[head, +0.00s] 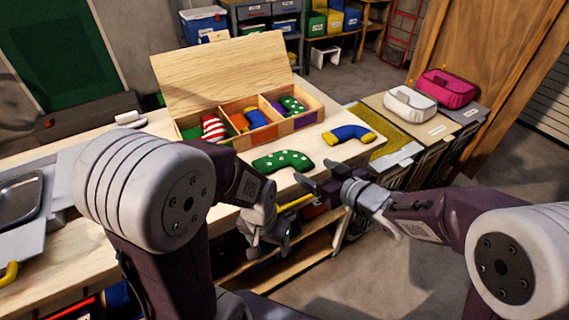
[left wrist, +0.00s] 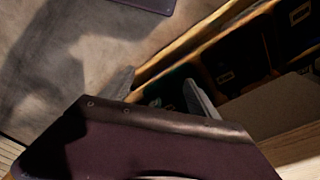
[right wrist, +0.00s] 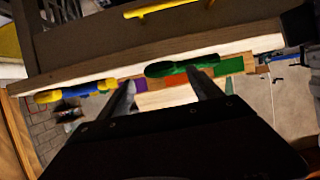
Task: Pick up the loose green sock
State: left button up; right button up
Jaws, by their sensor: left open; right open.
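The loose green sock (head: 283,161) with pale dots lies on the wooden table in front of the open sorting box. It also shows in the right wrist view (right wrist: 183,68), ahead of the fingertips. My right gripper (head: 318,175) is open and empty, just right of the sock and apart from it. The right wrist view shows its two fingers (right wrist: 163,90) spread. My left gripper (head: 268,238) is open, low by the table's front edge. Its fingers (left wrist: 157,88) point at the floor and a shelf in the left wrist view.
The wooden box (head: 240,145) holds a striped sock (head: 212,128), a blue-yellow sock (head: 255,118) and a green dotted sock (head: 292,104) in separate compartments. A loose blue-yellow sock (head: 348,134) lies right of the green one. A sink (head: 18,192) is at left.

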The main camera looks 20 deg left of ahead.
aim_at(308, 167)
jog(key=x, duration=0.3)
jog(key=shift+w+a+f, duration=0.1)
jog(key=shift+a+f, duration=0.05)
jog(key=shift+a, duration=0.05)
pick_arm(q)
jog(key=shift+f, duration=0.45)
pick_arm(e)
jog(key=c, duration=1.4)
jog(key=shift+c, duration=0.2)
jog(key=shift+r, duration=0.2)
jog(key=shift+r, duration=0.35)
jog(key=r+p, duration=0.1)
jog(key=r, duration=0.2)
jog(key=r+p, duration=0.1)
jog(key=shift+s+d+r+p, duration=0.15)
jog(key=shift+s+d+p, duration=0.15)
jog(key=shift+d, duration=0.1)
pick_arm(q)
notch_tip(308, 167, up, 7)
jog(key=p, duration=0.4)
jog(key=shift+r, duration=0.2)
pick_arm(e)
jog(key=w+r+v, duration=0.1)
jog(key=v, duration=1.1)
jog(key=shift+r, duration=0.2)
